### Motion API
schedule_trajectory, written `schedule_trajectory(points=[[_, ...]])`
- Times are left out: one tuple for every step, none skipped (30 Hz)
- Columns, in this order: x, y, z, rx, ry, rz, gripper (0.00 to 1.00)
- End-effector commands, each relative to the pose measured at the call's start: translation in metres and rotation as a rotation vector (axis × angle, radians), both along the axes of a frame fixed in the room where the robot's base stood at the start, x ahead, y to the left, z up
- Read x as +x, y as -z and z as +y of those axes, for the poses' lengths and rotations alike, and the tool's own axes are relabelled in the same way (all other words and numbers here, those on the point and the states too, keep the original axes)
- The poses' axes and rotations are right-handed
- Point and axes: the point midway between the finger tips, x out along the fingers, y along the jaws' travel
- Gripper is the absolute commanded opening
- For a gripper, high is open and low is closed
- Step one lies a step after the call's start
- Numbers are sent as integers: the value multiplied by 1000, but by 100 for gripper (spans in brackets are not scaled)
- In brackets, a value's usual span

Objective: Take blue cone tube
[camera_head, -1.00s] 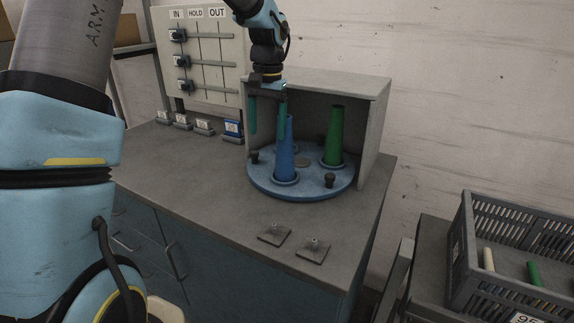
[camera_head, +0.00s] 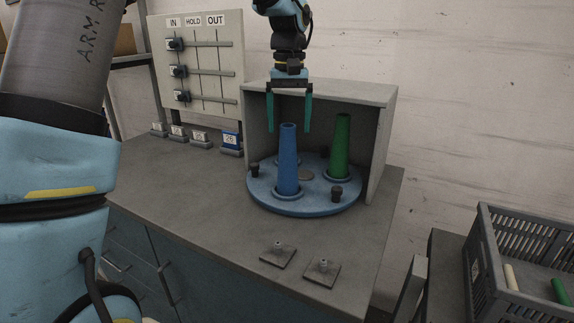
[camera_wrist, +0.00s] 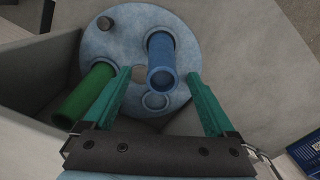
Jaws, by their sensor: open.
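The blue cone tube (camera_head: 288,160) stands upright on the round blue turntable (camera_head: 308,207), at its front left. It also shows in the wrist view (camera_wrist: 162,65). My gripper (camera_head: 289,130) is open, with its two teal fingers hanging around the top of the blue tube as seen from the head camera. In the wrist view the fingertips (camera_wrist: 159,76) lie on either side of the blue tube, with gaps on both sides. Nothing is held. The head view does not clearly show how deep the fingers reach.
A green cone tube (camera_head: 340,147) stands right of the blue one, close to my finger in the wrist view. A grey hood (camera_head: 378,150) walls the turntable's back and sides. Two small spindle plates (camera_head: 322,272) sit at the front. A crate (camera_head: 520,235) stands right.

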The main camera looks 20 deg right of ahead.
Motion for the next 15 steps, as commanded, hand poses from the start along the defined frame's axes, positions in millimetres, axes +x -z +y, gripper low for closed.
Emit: schedule_trajectory(points=[[0, 6, 1, 2, 0, 2, 91], [0, 8, 1, 2, 0, 1, 91], [0, 11, 0, 1, 1, 1, 91], [0, 12, 0, 1, 1, 1, 91], [0, 14, 1, 1, 1, 1, 91], [0, 16, 1, 1, 1, 1, 91], [1, 18, 1, 1, 1, 1, 91], [1, 22, 1, 2, 0, 2, 91], [1, 27, 2, 3, 1, 4, 91], [2, 31, 2, 3, 1, 4, 91], [2, 36, 2, 3, 1, 4, 91], [3, 42, 3, 3, 2, 4, 91], [3, 47, 2, 3, 3, 3, 91], [3, 51, 2, 2, 3, 2, 91], [3, 56, 2, 2, 2, 2, 91]])
